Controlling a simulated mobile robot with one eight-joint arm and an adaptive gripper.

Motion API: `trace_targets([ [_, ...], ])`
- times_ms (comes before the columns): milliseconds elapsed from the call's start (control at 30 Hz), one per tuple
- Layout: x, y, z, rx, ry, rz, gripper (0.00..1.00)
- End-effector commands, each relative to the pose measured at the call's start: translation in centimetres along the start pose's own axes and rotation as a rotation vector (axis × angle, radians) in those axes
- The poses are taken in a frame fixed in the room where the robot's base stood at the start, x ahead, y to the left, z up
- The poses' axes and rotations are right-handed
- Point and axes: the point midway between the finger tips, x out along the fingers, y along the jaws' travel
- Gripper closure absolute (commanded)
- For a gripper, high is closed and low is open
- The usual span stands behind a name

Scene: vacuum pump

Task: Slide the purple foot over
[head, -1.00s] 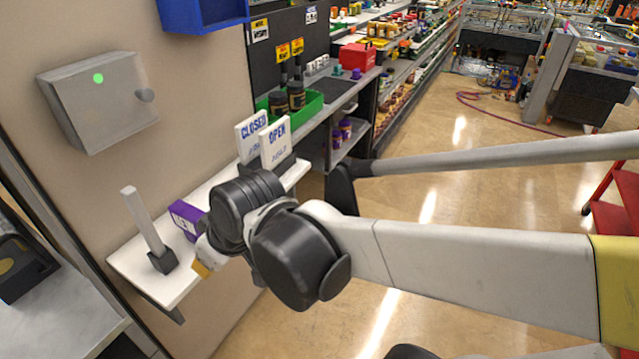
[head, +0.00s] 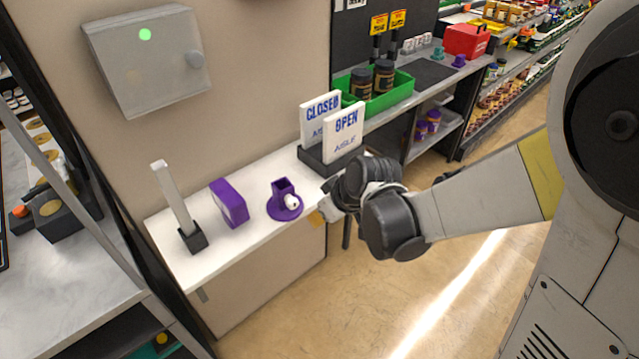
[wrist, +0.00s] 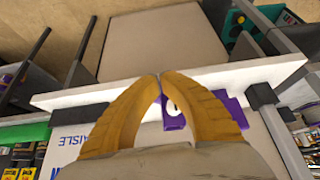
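The purple foot (head: 284,207) stands on the white shelf, with a round base, a square socket and a white knob on its front side. It also shows between my fingers in the wrist view (wrist: 175,122), partly hidden by them. My gripper (wrist: 158,75) has yellow fingers whose tips meet, with an arched gap behind them and nothing seen pinched. In the head view the yellow fingers (head: 317,218) are mostly hidden by my wrist. They sit just right of the foot, near the shelf's front edge; I cannot tell whether they touch it.
On the white shelf (head: 262,238), a purple box (head: 229,203) and an upright grey post (head: 175,200) stand left of the foot. The CLOSED sign (head: 320,118) and OPEN sign (head: 343,132) stand to its right. A grey wall box (head: 150,65) hangs above.

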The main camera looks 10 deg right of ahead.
Motion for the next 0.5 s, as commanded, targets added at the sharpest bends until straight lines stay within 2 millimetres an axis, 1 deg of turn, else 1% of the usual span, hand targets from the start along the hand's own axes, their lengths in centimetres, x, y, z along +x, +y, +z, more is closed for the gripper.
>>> trace_targets([
  [33,1.3,0.0,0.2,-0.001,0.000,0.000,1.00],
  [67,1.7,0.0,0.0,-0.001,0.000,0.000,1.00],
  [100,1.9,0.0,-0.8,-0.001,0.001,0.000,1.00],
  [233,2.6,0.0,-2.4,0.000,0.001,0.000,1.00],
  [333,2.9,0.0,-3.1,0.001,0.001,0.000,1.00],
  [500,3.0,0.0,-3.5,0.001,0.001,0.001,1.00],
])
